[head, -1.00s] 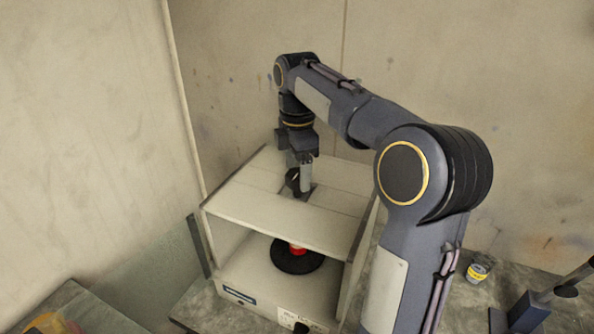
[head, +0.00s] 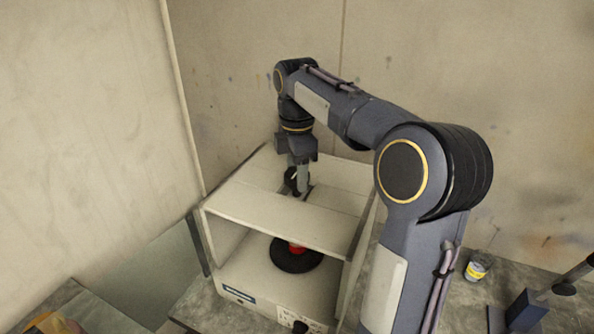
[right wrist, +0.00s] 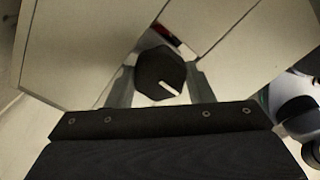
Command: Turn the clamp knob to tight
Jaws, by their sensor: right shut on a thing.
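The clamp knob is a black, many-sided knob (right wrist: 160,74) with a white pointer line, seen from above in the right wrist view. In the head view the knob (head: 291,181) stands at a slot in the top panel of the white booth (head: 265,205). My right gripper (right wrist: 158,84) is shut on the knob, with one finger on each side of it. In the right wrist view the white line points toward the lower right. I cannot read any tight mark. My left gripper is not in view.
Inside the booth a black turntable (head: 296,258) carries a red object (head: 297,247), partly hidden by the top panel. Walls close in behind and left.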

